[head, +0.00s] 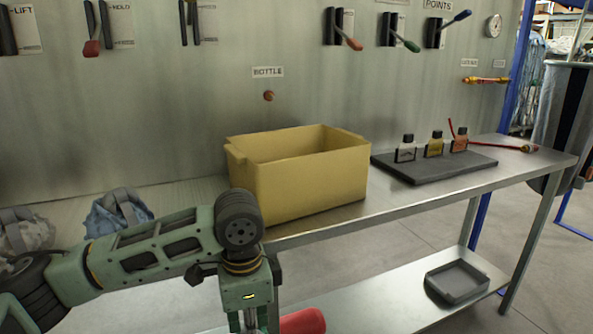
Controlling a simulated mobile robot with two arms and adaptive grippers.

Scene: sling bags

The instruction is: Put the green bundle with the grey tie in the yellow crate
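The yellow crate (312,190) stands open-topped on the metal bench, and its floor is hidden behind the near wall. No green bundle shows. Two bundles lie at the left of the bench: a blue one (104,218) with a grey strap and a pale grey one (35,236) with a darker grey strap. My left arm reaches in from the left in front of them. My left gripper (250,322) points down in front of the crate, and its fingertips are cut off by the bottom edge. My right gripper is out of view.
A dark tray (436,166) with several small bottles sits right of the crate. A red rounded object (303,321) shows low beside my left gripper. A grey bin (457,283) is on the lower shelf. Levers line the back wall.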

